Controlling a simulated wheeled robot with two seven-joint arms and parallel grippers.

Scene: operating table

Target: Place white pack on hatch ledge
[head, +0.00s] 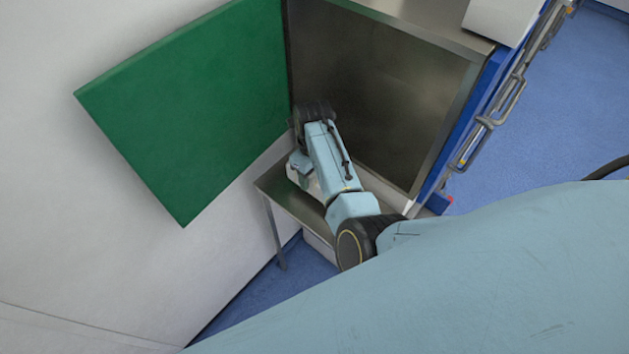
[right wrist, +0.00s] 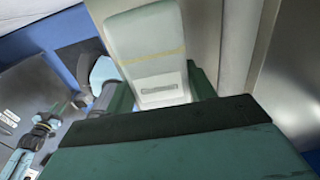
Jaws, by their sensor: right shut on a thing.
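The white pack (right wrist: 145,45), pale with a thin yellow band and a grey label, sits between the green fingers of my right gripper (right wrist: 160,92) in the right wrist view. The gripper is shut on it. In the head view my right gripper (head: 300,163) points down over the steel ledge (head: 273,186) below the hatch opening. The arm hides much of the pack and part of the ledge there, so I cannot tell whether the pack touches the ledge. My left gripper is not in view.
A green panel (head: 190,110) stands out at the left of the dark steel recess (head: 380,85). A white wall is at the left. A blue-sided unit with metal rails (head: 490,115) stands at the right. Blue floor (head: 575,95) is clear beyond it.

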